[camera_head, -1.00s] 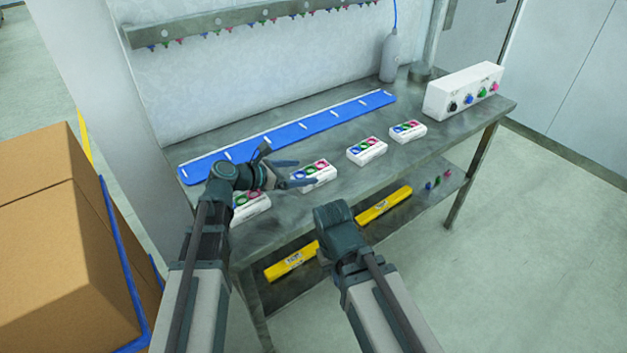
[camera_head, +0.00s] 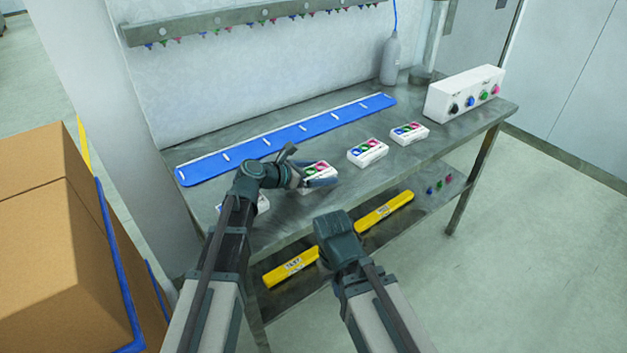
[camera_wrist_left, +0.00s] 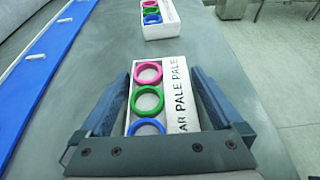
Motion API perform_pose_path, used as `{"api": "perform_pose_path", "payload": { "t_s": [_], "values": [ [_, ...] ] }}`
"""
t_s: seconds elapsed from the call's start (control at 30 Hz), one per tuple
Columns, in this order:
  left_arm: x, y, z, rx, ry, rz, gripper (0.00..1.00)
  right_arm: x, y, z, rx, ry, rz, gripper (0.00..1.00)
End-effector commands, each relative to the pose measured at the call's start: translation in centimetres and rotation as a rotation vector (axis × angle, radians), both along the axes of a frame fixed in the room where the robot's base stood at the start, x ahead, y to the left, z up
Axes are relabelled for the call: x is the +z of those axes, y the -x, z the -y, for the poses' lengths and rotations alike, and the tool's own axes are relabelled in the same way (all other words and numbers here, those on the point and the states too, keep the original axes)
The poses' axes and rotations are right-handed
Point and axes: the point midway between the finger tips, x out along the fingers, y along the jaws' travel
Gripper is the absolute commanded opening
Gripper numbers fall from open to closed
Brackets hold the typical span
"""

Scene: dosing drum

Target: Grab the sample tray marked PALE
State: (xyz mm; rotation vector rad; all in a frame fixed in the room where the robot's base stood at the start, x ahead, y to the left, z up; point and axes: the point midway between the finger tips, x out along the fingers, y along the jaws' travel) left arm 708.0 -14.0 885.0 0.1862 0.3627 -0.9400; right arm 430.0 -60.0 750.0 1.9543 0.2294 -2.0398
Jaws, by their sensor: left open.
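The white sample tray (camera_head: 318,171) with coloured rings is second from the left in the row on the bench. In the left wrist view this tray (camera_wrist_left: 174,98) holds pink, green and blue rings, and its label reads PALE, partly cut off. My left gripper (camera_head: 315,164) is open, with one finger on each side of the tray. In the left wrist view the fingers (camera_wrist_left: 162,78) flank the tray, with a gap showing at least on the right. My right gripper (camera_head: 335,228) hangs in front of the bench; its fingers are hidden.
Two similar trays stand to the right, one nearer (camera_head: 367,153) and one farther (camera_head: 409,134). Another tray (camera_head: 263,204) is mostly hidden behind my left arm. A blue strip (camera_head: 285,138) lies behind the row. A white box with knobs (camera_head: 465,94) stands at the right end.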

Motion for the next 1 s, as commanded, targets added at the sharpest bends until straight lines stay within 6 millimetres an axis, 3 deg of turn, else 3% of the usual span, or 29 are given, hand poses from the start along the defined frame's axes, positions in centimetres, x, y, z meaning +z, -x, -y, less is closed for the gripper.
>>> {"api": "perform_pose_path", "payload": {
  "t_s": [0.1, 0.5, 0.77, 1.0],
  "values": [
    [0.1, 0.1, -0.1, 0.001, 0.0, 0.0, 0.98, 0.1, 0.0, 0.0, 0.0, 0.0, 0.0, 0.0],
    [0.1, 0.1, -0.1, 0.001, 0.0, 0.0, 0.26, 0.1, 0.0, 0.0, 0.0, 0.0, 0.0, 0.0],
    [0.1, 0.0, -0.1, 0.001, 0.0, 0.0, 0.24, 0.1, 0.0, 0.0, 0.0, 0.0, 0.0, 0.0],
    [1.5, 0.0, -0.1, 0.001, 0.0, 0.0, 0.24, 1.5, 0.0, 0.0, 0.0, 0.0, 0.0, 0.0]
  ]
}}
